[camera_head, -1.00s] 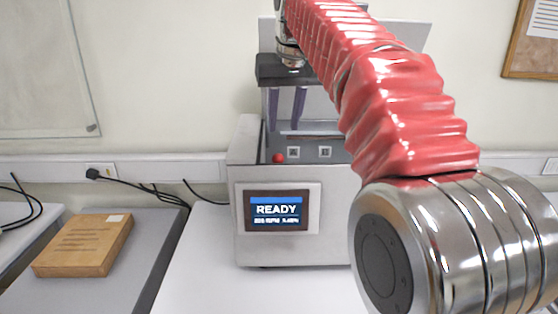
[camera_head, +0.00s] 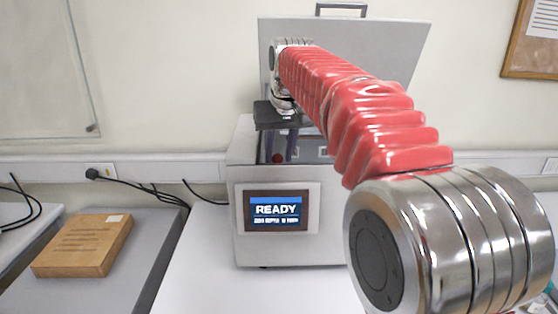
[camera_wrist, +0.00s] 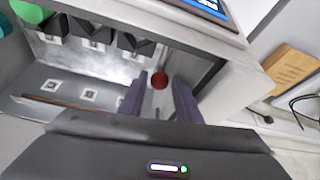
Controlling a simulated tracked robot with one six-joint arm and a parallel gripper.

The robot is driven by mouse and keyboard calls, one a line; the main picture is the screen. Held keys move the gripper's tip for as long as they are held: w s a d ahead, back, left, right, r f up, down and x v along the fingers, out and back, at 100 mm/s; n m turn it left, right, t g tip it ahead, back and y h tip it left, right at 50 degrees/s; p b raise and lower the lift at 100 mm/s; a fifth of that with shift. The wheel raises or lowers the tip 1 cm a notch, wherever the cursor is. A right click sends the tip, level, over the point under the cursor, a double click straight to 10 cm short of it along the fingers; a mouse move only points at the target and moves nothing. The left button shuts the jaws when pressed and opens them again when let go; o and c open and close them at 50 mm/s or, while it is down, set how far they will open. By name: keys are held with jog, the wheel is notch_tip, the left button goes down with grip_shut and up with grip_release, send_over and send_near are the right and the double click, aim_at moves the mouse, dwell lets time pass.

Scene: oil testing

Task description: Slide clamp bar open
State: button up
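The testing machine (camera_head: 290,190) stands on the white table with its lid (camera_head: 390,60) raised. A round red knob (camera_head: 278,157) is at the left of its open chamber. In the wrist view the red knob (camera_wrist: 159,81) shows at or just beyond the fingertips, between them in the picture. My gripper (camera_wrist: 159,90) has two dark purple fingers, apart, with a gap between them. In the head view my gripper (camera_head: 279,145) points down into the chamber's left side. I cannot tell whether a finger touches the knob. I cannot clearly make out the clamp bar.
Several dark blocks (camera_wrist: 90,35) line the chamber, and marked square plates (camera_wrist: 90,95) lie on its floor. The chamber wall (camera_wrist: 218,85) is close beside my gripper. The screen (camera_head: 277,211) reads READY. A cardboard box (camera_head: 83,246) lies on the left table.

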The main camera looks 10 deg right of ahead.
jog(key=shift+x, duration=1.5)
grip_shut()
